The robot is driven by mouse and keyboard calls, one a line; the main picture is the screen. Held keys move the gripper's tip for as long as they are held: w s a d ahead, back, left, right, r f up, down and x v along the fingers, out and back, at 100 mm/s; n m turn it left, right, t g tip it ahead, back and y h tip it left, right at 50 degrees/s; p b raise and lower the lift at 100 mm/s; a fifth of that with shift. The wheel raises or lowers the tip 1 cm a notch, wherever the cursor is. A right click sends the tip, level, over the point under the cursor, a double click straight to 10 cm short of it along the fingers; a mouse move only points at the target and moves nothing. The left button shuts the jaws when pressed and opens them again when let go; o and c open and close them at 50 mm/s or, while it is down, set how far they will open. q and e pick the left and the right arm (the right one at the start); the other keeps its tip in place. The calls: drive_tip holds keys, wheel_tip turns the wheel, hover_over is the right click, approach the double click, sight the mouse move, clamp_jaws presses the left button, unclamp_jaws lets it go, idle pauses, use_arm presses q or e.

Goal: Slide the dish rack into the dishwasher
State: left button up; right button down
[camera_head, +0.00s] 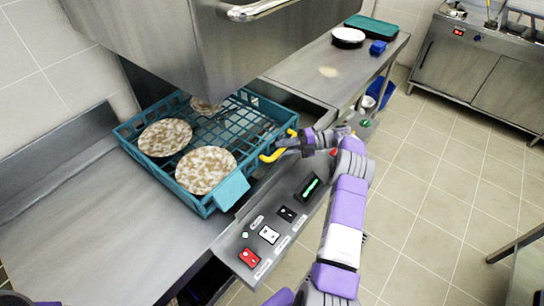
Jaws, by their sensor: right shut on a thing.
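The teal dish rack (186,194) lies flat in the middle left of the head view. Its far right part reaches under the raised metal hood of the dishwasher (222,60), and its near left part sticks out over the steel counter. It carries brown-speckled plates (165,138); one at the back is partly hidden by the hood. My left gripper is not in view.
A control panel with switches (270,234) runs along the counter's front edge. The far counter (310,72) holds a green tray (371,26), a white plate (348,36) and a blue container (378,47). The tiled floor on the right is mostly clear.

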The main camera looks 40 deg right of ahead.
drive_tip(key=shift+w+d+b, duration=0.15)
drive_tip(key=shift+d+b, duration=0.15)
drive_tip(key=shift+d, duration=0.35)
drive_tip(key=c, duration=1)
unclamp_jaws()
drive_tip(key=shift+c, duration=0.2)
